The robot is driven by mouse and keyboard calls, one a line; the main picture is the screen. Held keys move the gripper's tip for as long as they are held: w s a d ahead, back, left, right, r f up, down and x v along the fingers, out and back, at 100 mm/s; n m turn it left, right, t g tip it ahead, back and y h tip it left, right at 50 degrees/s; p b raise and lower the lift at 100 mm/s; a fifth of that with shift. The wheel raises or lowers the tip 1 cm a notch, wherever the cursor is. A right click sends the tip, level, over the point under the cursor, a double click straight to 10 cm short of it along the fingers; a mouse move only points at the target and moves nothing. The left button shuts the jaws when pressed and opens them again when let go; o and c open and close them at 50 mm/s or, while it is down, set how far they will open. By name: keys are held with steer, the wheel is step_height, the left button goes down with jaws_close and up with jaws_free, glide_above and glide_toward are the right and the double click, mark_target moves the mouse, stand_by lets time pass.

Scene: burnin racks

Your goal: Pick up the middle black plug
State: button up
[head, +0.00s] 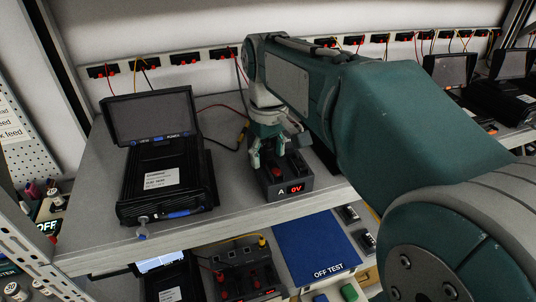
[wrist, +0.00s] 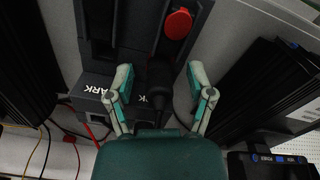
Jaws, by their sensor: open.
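In the head view a dark box (head: 302,182) marked "A" with a red "0V" display stands on the shelf. My gripper (head: 257,160) points down over its back left part. In the wrist view a black plug (wrist: 159,84) stands in the box between the fingers of my open gripper (wrist: 161,88). The fingers are on either side of it, and a gap shows on both sides. A red plug (wrist: 178,23) stands farther along the box; it also shows in the head view (head: 277,172). The lower end of the black plug is partly hidden by my gripper body.
A black device with a screen (head: 150,117) stands left of the box on the shelf (head: 222,213). A row of red sockets with cables lines the back wall. A blue "OFF TEST" panel (head: 313,245) lies on the level below. My arm covers the right side.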

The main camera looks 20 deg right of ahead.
mark_target(268, 146)
jaws_close()
steer(key=shift+r, duration=0.1)
steer(key=shift+r, duration=0.55)
step_height(268, 146, up, 6)
steer(key=shift+s, duration=0.1)
steer(key=s, duration=1.8)
steer(key=shift+w+f, duration=0.1)
